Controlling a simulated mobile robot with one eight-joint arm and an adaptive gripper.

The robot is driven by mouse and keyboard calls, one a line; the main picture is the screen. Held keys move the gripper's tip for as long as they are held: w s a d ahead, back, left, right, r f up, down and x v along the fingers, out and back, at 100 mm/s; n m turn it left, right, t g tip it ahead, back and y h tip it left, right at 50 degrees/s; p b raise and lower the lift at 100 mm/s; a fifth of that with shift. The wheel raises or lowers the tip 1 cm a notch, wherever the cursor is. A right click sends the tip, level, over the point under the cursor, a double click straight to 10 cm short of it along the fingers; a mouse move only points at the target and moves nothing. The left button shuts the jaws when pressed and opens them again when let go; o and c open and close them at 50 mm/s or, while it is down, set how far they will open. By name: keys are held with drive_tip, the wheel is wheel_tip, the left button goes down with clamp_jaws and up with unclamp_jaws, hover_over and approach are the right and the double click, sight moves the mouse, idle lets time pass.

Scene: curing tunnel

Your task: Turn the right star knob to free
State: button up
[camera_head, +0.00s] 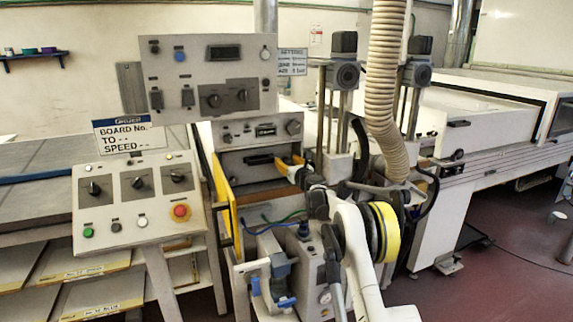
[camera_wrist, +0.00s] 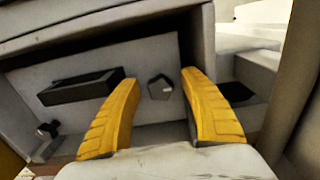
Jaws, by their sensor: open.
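In the wrist view a dark, faceted knob (camera_wrist: 160,87) stands on a grey panel (camera_wrist: 145,58), to the right of a long black bar (camera_wrist: 80,87). My gripper (camera_wrist: 160,77) is open, with one yellow finger on each side of this knob; the fingers look apart from it. I cannot tell how deep the fingertips reach. A smaller dark knob (camera_wrist: 46,130) is at the lower left of the panel. In the head view my gripper (camera_head: 287,164) is at the right side of the recess below the dial unit; the knob between the fingers is hidden there.
A yellow door (camera_head: 226,205) stands open left of the recess. A ribbed hose (camera_head: 384,90) hangs close to my arm on the right. A control console (camera_head: 137,202) with a red stop button (camera_head: 181,211) is at the left. The recess's upper edge (camera_wrist: 100,38) overhangs the fingers.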

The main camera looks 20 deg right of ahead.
drive_tip(key=shift+w, duration=0.2)
drive_tip(key=shift+r, duration=0.1)
clamp_jaws()
